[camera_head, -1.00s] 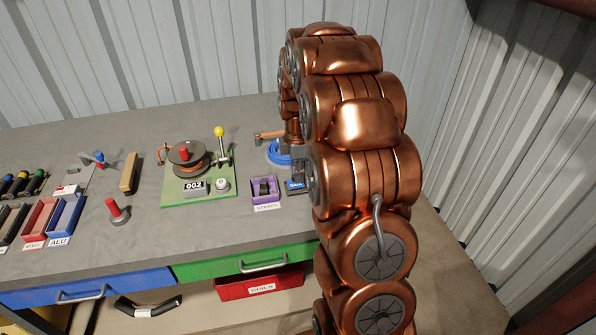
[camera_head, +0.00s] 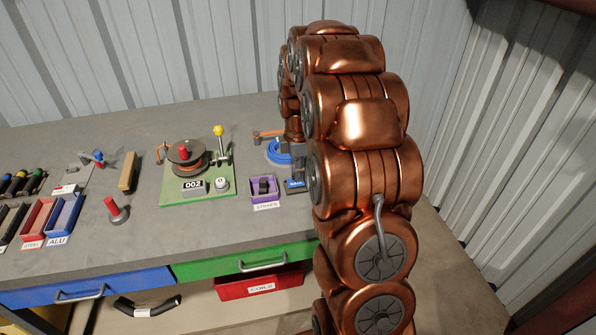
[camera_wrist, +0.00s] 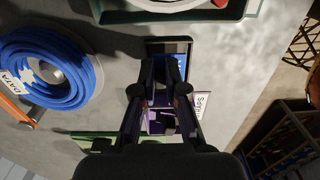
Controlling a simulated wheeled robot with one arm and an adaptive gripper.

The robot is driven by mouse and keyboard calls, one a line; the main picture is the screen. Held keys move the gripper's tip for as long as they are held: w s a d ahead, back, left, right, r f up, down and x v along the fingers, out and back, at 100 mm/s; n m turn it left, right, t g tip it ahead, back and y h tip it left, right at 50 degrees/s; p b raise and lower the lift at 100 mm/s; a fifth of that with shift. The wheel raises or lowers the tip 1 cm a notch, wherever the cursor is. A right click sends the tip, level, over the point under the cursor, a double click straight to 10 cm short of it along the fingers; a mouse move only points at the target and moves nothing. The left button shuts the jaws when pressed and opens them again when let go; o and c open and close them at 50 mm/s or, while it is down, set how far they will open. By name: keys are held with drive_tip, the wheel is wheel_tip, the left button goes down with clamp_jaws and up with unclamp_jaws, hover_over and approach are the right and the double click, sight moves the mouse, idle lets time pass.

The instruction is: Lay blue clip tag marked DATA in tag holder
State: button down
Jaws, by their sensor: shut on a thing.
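The blue clip tag (camera_head: 295,183) shows in the head view as a small blue piece with white lettering, at the left edge of my arm. In the wrist view a bit of its blue (camera_wrist: 181,62) shows at my fingertips. My gripper (camera_wrist: 167,68) is shut on it, and the fingers hide most of it. The dark tag holder (camera_wrist: 170,43) lies at the fingertips in the wrist view, with its far rim showing. I cannot tell whether the tag touches the holder's floor. In the head view my arm hides most of the gripper and holder.
A blue cable coil (camera_wrist: 45,65) with a white DATA label lies left of the gripper in the wrist view. The purple STRAPS bin (camera_head: 265,199) stands beside the holder. A green-based spool stand (camera_head: 198,185) is farther left. A green-rimmed tray (camera_wrist: 170,14) lies beyond the holder.

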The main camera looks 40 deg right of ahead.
drive_tip(key=shift+f+b, duration=0.35)
drive_tip(key=shift+f, duration=0.25)
idle(0.4)
drive_tip(key=c, duration=1.1)
unclamp_jaws()
drive_tip(key=shift+c, duration=0.2)
drive_tip(key=shift+r+p, duration=0.55)
drive_tip(key=shift+r, duration=2.95)
